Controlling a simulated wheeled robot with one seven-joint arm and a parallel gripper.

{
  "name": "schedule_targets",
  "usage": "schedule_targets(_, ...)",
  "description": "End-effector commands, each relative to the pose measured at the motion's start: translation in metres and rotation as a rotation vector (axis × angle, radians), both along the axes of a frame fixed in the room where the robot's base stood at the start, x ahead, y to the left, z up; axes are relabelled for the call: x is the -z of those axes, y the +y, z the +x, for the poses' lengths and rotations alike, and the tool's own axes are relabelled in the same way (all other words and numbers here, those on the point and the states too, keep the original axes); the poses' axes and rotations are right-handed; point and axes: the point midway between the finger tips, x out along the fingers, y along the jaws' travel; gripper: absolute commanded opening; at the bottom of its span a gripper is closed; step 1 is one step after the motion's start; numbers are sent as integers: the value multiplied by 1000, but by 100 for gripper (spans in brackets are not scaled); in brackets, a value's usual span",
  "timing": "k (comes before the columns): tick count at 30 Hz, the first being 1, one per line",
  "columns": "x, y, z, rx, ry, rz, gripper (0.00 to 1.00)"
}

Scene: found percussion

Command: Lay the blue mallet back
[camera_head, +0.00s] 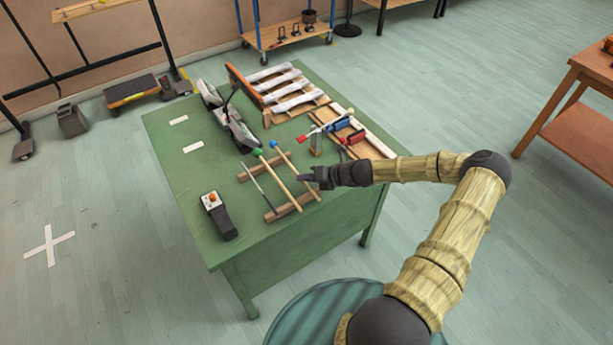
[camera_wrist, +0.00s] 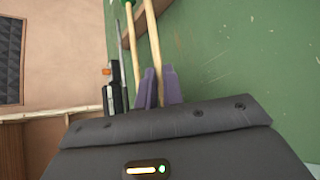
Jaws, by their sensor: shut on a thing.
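The blue mallet (camera_head: 289,161) has a blue head and a pale wooden stick. It lies over or just above a rack of two wooden bars (camera_head: 277,214); I cannot tell if it touches them. My gripper (camera_head: 305,178) is shut on its stick, between purple fingers (camera_wrist: 160,88) in the wrist view, where the stick (camera_wrist: 153,45) runs up out of frame. The blue head is out of that view. A green-headed mallet (camera_head: 277,178) lies beside it on the left, with its stick (camera_wrist: 134,50) also in the wrist view.
A thin metal rod (camera_head: 261,186) lies left of the mallets. The green table (camera_head: 180,160) also bears a dark box with an orange button (camera_head: 220,216), a red-headed mallet (camera_head: 318,130), clamps and a slatted metal instrument (camera_head: 290,92). The table's left part is mostly clear.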

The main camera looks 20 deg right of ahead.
Motion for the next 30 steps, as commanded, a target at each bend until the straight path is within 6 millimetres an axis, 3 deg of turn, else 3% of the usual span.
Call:
schedule_targets(27,6,0,0,0,0,0,0)
schedule_targets(28,6,0,0,0,0,0,14)
schedule_targets(30,6,0,0,0,0,0,28)
